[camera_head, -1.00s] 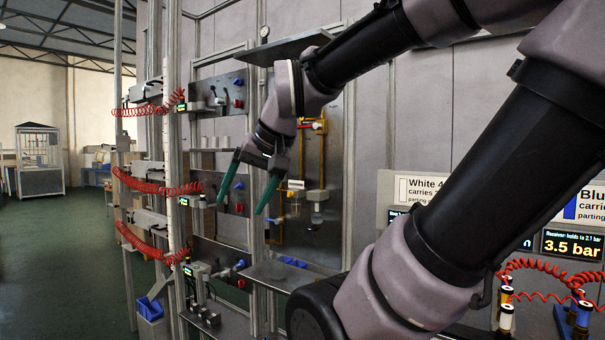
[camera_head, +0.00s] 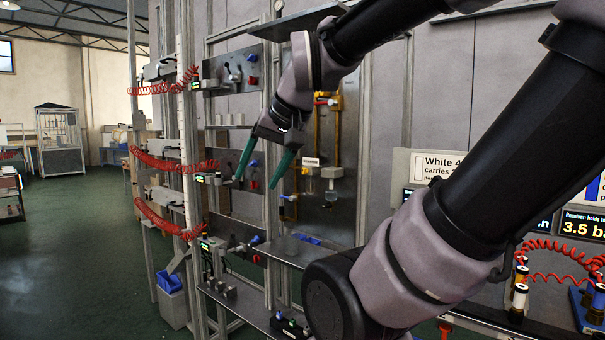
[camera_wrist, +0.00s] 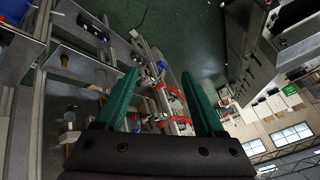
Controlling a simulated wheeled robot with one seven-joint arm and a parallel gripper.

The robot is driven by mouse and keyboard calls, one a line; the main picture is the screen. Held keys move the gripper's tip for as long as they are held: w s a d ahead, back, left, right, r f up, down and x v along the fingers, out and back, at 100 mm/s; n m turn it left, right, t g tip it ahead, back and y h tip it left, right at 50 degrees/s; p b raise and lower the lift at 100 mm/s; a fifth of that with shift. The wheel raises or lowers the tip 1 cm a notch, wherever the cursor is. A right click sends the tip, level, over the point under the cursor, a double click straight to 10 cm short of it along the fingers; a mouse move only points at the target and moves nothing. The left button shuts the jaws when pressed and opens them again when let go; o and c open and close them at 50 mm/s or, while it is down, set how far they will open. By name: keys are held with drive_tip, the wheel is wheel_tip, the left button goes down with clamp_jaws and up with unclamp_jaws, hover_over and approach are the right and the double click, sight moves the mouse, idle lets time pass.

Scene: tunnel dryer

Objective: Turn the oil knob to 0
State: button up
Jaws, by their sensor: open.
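My gripper (camera_head: 255,183) hangs in front of the rack, its two green fingers apart and pointing down, with nothing between them. In the wrist view the fingers (camera_wrist: 160,74) are also spread and empty. I cannot tell which fitting, if any, is the oil knob. No scale or 0 mark is readable. Part of this panel is hidden by my arm and gripper.
Posts with red coiled hoses (camera_head: 158,163) stand left of the gripper. An upper panel (camera_head: 225,72) holds blue and red knobs. A grey shelf (camera_head: 283,249) juts out below. A blue bin (camera_head: 169,282) stands low. The green floor (camera_head: 90,240) at left is open.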

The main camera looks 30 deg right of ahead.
drive_tip(key=shift+w+d, duration=0.1)
drive_tip(key=shift+w, duration=0.15)
drive_tip(key=shift+c, duration=1.1)
drive_tip(key=m+g+h, duration=0.1)
drive_tip(key=m+h, duration=1.1)
drive_tip(key=h, duration=0.2)
approach(303, 171)
drive_tip(key=x, duration=0.8)
drive_tip(key=shift+w, duration=0.15)
clamp_jaws()
